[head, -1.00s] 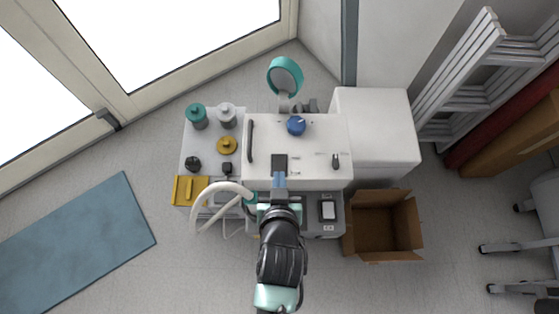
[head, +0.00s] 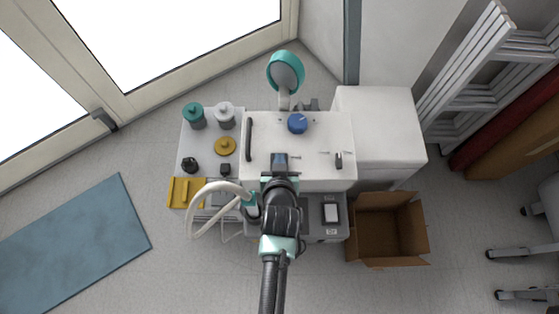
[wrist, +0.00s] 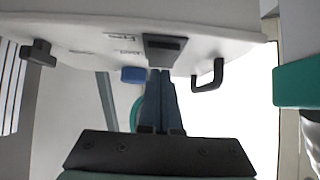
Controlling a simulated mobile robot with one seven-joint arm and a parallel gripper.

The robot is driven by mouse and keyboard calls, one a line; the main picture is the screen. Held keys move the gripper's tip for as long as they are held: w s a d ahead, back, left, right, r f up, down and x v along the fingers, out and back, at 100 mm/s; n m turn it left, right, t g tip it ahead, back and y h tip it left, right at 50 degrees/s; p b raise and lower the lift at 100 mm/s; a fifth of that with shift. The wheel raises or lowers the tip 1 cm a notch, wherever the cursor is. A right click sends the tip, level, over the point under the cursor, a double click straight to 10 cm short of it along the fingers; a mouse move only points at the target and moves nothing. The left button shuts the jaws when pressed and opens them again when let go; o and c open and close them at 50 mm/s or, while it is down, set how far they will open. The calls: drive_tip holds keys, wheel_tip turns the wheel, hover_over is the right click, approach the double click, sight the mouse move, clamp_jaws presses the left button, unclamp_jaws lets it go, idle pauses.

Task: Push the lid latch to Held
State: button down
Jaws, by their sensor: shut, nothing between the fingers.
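A dark rectangular block (head: 279,159), which looks like the lid latch, sits on the white housing (head: 318,177) near its front edge. In the wrist view the block (wrist: 165,43) is wide with a darker slot, and small printed marks lie beside it, too small to read. My gripper (head: 280,173) is shut and empty at the block's near side. In the wrist view my fingertips (wrist: 160,73) are right at the block's lower edge; I cannot tell whether they touch. My wrist hides the housing's front edge below the block.
The housing also carries a black bar handle (head: 249,139), a blue knob (head: 297,123) and a small black toggle (head: 338,160). A side shelf (head: 205,158) holds bottles and a yellow disc. A pale hose (head: 198,199) curves left of my arm. An open cardboard box (head: 421,229) stands right.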

idle(0.4)
drive_tip(key=shift+w+p, duration=0.15)
drive_tip(key=shift+p, duration=0.4)
drive_tip(key=shift+f+g, duration=0.3)
drive_tip(key=shift+w, duration=0.15)
drive_tip(key=shift+w+r, duration=0.2)
drive_tip(key=shift+w, duration=0.4)
